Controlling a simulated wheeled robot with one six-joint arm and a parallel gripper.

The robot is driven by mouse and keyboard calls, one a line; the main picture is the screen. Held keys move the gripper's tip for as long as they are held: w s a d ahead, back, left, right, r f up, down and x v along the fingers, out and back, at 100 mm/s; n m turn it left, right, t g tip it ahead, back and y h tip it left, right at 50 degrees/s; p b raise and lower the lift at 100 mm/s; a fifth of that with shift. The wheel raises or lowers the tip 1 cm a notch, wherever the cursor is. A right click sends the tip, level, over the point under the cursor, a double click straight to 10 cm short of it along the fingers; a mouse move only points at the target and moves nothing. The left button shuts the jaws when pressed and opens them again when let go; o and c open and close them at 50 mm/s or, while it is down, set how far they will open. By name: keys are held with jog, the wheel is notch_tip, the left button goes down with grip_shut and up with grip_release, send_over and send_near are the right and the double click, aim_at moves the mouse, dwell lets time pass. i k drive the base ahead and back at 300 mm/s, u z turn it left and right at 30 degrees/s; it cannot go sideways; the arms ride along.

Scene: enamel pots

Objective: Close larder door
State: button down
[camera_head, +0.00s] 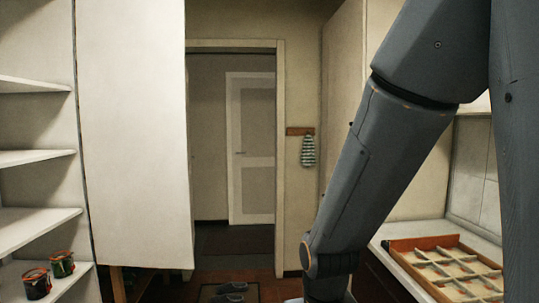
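The larder at left stands open, with its white shelves (35,158) in plain view. A tall pale panel (132,130), which looks like the larder door, stands swung out beside the shelves. Its left edge meets the larder's side post and its bottom edge hangs above the floor. No handle shows on the side facing me. My arm (375,170) comes down from the upper right to the bottom middle, clearly apart from the panel in the picture. My gripper is below the frame and hidden.
Two dark enamel pots (61,264) (36,283) stand on the low larder shelf. A doorway in the middle leads to a white door (250,148). Dark slippers (231,293) lie on a floor mat. A wooden divided tray (435,243) sits on the right counter. A striped cloth (308,151) hangs on the wall.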

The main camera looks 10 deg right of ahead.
aim_at(130, 59)
jog(key=z, duration=0.45)
jog(key=i, duration=1.35)
jog(key=u, duration=0.55)
